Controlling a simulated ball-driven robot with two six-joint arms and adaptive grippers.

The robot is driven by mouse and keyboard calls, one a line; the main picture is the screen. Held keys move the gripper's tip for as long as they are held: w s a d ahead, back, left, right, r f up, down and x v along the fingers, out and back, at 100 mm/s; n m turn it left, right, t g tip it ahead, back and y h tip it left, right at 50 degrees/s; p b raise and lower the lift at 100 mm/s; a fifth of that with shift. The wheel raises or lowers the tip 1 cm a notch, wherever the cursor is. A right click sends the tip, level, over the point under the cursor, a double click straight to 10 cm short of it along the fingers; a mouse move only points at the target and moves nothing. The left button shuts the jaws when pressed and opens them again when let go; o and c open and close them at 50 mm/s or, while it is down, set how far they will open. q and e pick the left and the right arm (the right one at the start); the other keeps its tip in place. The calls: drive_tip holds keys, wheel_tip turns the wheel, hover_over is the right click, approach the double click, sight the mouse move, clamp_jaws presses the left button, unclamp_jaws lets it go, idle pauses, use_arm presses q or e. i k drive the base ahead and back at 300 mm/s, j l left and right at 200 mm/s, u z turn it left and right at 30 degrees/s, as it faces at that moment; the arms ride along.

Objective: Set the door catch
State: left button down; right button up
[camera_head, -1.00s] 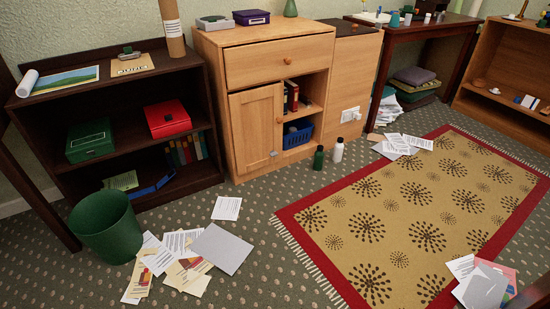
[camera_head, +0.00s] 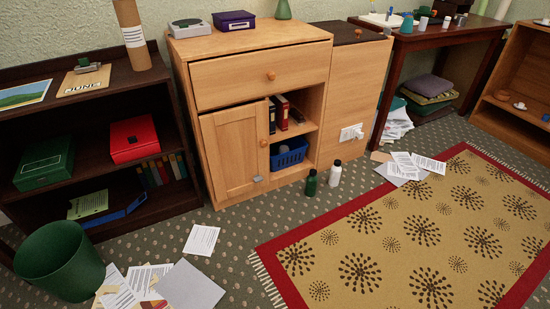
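The wooden cabinet (camera_head: 250,52) stands against the wall, with a panelled door (camera_head: 232,150) at its lower left. A small grey piece (camera_head: 257,179), which looks like the door catch, is at the door's lower right corner. Its setting is too small to tell. A round wooden knob (camera_head: 264,143) is near the door's right edge. The door looks shut or nearly shut; I cannot tell which. Neither of my grippers is in view.
Green bottle (camera_head: 311,183) and white bottle (camera_head: 335,174) stand before the cabinet's open shelves. A green bin (camera_head: 60,262) and scattered papers (camera_head: 190,288) lie front left. The patterned rug (camera_head: 400,235) covers the right floor. Bare carpet lies before the door.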

sight(257, 179)
drive_tip(key=i+l, duration=0.35)
drive_tip(key=i, duration=0.15)
drive_tip(key=i+l, duration=0.35)
drive_tip(key=i, duration=0.15)
drive_tip(key=i+l, duration=0.35)
drive_tip(key=i, duration=0.15)
